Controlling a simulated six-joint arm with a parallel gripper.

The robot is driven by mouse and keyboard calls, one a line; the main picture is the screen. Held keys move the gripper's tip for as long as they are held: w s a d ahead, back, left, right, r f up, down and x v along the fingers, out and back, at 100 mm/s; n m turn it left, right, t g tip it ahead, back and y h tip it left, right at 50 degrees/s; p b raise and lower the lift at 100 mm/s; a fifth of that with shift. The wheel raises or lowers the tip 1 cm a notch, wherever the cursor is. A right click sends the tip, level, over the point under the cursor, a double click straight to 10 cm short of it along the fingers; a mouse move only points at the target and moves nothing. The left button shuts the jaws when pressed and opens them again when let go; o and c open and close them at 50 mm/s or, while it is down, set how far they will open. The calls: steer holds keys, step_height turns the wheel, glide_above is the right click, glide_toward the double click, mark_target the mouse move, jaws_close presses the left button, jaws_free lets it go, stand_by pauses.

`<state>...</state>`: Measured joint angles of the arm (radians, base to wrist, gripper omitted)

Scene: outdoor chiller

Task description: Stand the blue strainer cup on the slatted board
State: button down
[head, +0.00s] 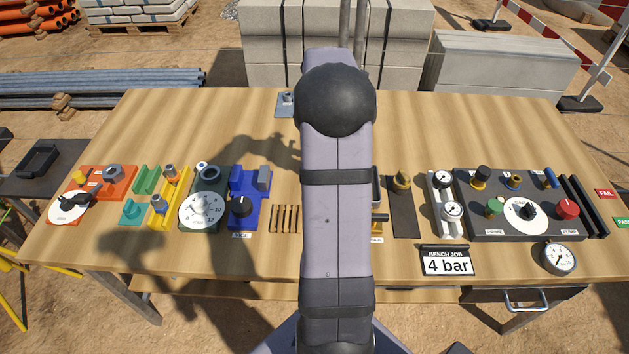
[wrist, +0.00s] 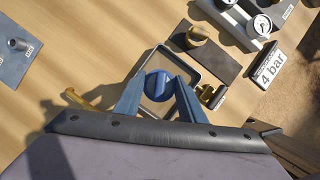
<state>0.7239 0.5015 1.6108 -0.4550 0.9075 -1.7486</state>
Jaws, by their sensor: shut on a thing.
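The blue strainer cup (wrist: 158,86) shows in the wrist view as a round blue piece with a raised bar across its top. My gripper (wrist: 160,82) has its two blue-grey fingers on either side of the cup and is shut on it. The cup appears over a shallow dark-rimmed tray (wrist: 203,79); I cannot tell whether it touches the tray floor. The slatted board (head: 285,218) lies left of my arm in the head view, with several brown slats; my arm may cover part of it. My arm hides my gripper and the cup in the head view.
A brass fitting on a dark plate (head: 403,207) stands right of the tray. A 4 bar sign (head: 446,261) and gauges lie further right. The table's back half is mostly clear.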

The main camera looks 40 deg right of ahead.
stand_by(0.4)
steer(key=shift+w+a+r, duration=0.1)
steer(key=shift+w+a, duration=0.15)
steer(key=shift+a, duration=0.25)
steer(key=w+a+p, duration=0.2)
steer(key=a+p, duration=0.4)
steer(key=a, duration=1.3)
steer(key=shift+w+a+p, duration=0.35)
steer(key=shift+a, duration=0.05)
steer(key=shift+r, duration=0.1)
steer(key=shift+r+p, duration=0.1)
steer(key=shift+p, duration=0.2)
steer(key=shift+f+b, duration=1.65)
steer(key=shift+f, duration=0.95)
steer(key=shift+f, duration=0.35)
